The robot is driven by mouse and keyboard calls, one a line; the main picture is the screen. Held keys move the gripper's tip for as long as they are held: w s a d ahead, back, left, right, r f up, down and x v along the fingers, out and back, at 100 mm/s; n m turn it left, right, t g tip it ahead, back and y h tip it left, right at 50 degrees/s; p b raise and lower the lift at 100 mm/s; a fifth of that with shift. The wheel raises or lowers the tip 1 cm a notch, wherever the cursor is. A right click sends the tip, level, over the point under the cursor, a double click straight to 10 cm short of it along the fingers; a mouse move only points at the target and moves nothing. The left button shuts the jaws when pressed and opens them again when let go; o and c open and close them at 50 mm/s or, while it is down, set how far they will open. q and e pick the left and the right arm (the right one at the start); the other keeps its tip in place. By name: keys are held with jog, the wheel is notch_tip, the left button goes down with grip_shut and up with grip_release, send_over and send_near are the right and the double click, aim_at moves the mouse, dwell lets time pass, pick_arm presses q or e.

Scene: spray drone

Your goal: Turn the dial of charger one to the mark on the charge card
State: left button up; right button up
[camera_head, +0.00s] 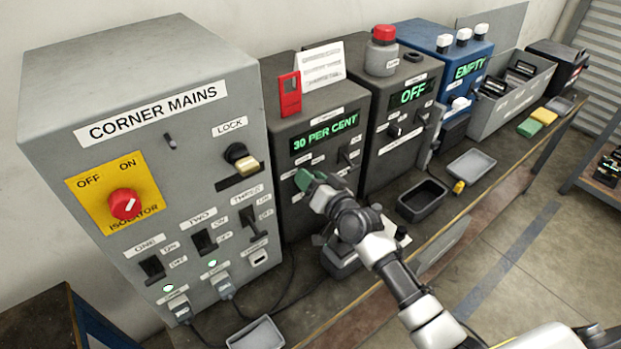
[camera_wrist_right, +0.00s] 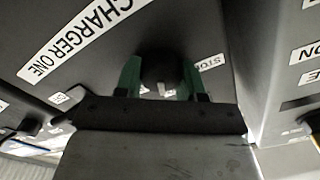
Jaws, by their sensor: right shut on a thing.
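Charger one (camera_head: 330,107) is a dark box with a green display (camera_head: 325,133) reading 30 PER CENT. My right gripper (camera_head: 308,182), with green fingers, is at its front face and hides the dial in the head view. In the right wrist view the gripper (camera_wrist_right: 160,82) is shut on the dark round dial (camera_wrist_right: 160,65), a finger on each side. The CHARGER ONE label (camera_wrist_right: 75,40) is beside it, and a label partly reading STO shows to the right. A white card (camera_head: 322,66) stands on top of charger one; its print is too small to read. My left gripper is not in view.
The grey CORNER MAINS cabinet (camera_head: 150,75) stands close on the left. A second charger (camera_head: 400,125), reading OFF, is on the right with a red-capped bottle (camera_head: 382,52) on top. Empty trays (camera_head: 422,198) and cables lie on the bench below.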

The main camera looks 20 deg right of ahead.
jog(key=m, duration=0.5)
jog(key=shift+f+m, duration=0.1)
jog(key=shift+m, duration=0.3)
dwell(0.4)
jog(key=o, duration=0.9)
jog(key=shift+d, duration=0.1)
jog(key=shift+o, duration=0.2)
jog(key=shift+s, duration=0.1)
jog(key=b+v, duration=0.1)
jog(key=v, duration=0.9)
jog(key=shift+s, duration=0.3)
jog(key=shift+d, duration=0.1)
